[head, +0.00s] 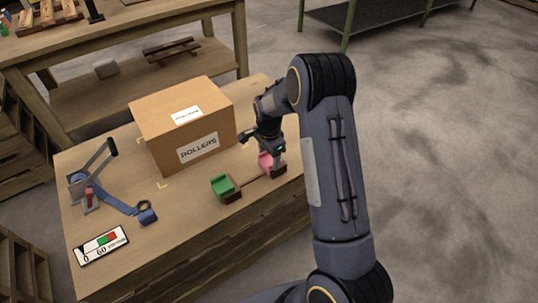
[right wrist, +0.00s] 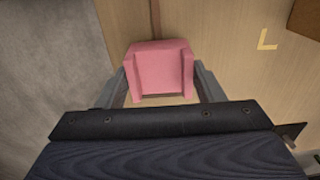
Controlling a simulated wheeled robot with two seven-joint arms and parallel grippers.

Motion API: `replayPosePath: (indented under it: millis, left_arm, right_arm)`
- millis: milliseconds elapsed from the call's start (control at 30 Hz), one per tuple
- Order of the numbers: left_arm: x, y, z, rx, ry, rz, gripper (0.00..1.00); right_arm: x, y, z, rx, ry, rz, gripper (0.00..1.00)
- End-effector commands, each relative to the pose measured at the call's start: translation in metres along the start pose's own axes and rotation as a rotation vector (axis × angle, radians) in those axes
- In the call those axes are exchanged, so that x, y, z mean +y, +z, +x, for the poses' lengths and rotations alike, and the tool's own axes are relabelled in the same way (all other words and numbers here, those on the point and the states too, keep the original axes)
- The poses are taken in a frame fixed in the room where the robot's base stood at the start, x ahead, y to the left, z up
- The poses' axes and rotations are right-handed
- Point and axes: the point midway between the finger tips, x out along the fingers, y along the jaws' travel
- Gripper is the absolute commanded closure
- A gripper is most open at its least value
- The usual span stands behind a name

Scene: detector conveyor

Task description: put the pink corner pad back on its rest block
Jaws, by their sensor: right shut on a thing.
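The pink corner pad (right wrist: 160,66) is between the two fingers of my right gripper (right wrist: 162,88) in the right wrist view, with a finger against each side. In the head view the pad (head: 266,161) shows in part below the right gripper (head: 270,150), close to the brown rest block (head: 279,171) at the table's right edge. The gripper hides part of the pad, and I cannot tell whether the pad touches the block. My left gripper is not in view.
A cardboard box (head: 185,125) marked ROLLERS stands left of the gripper. A green corner pad (head: 222,186) sits on another block nearby. A blue strap device (head: 105,195) and a gauge card (head: 101,245) lie at the left. Bare tabletop (head: 185,225) lies in front.

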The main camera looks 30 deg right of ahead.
Motion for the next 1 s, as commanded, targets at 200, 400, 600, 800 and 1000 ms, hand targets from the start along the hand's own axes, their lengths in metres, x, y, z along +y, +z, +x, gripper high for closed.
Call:
replayPosePath:
  millis: [200, 400, 600, 800, 1000]
  left_arm:
    - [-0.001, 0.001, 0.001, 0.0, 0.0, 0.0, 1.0]
    - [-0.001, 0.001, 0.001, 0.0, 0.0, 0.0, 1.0]
    - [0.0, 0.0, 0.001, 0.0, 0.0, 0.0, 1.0]
    - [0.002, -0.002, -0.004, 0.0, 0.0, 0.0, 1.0]
    - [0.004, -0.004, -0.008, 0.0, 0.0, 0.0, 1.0]
  right_arm:
    - [0.0, 0.0, 0.002, 0.0, 0.0, 0.0, 0.24]
    - [0.0, 0.0, 0.002, 0.0, 0.0, 0.0, 0.13]
    - [0.0, 0.0, -0.001, 0.0, -0.001, 0.0, 0.13]
    - [-0.001, 0.0, -0.031, 0.001, -0.003, 0.0, 0.13]
    - [-0.001, 0.0, -0.063, 0.0, -0.002, -0.001, 0.13]
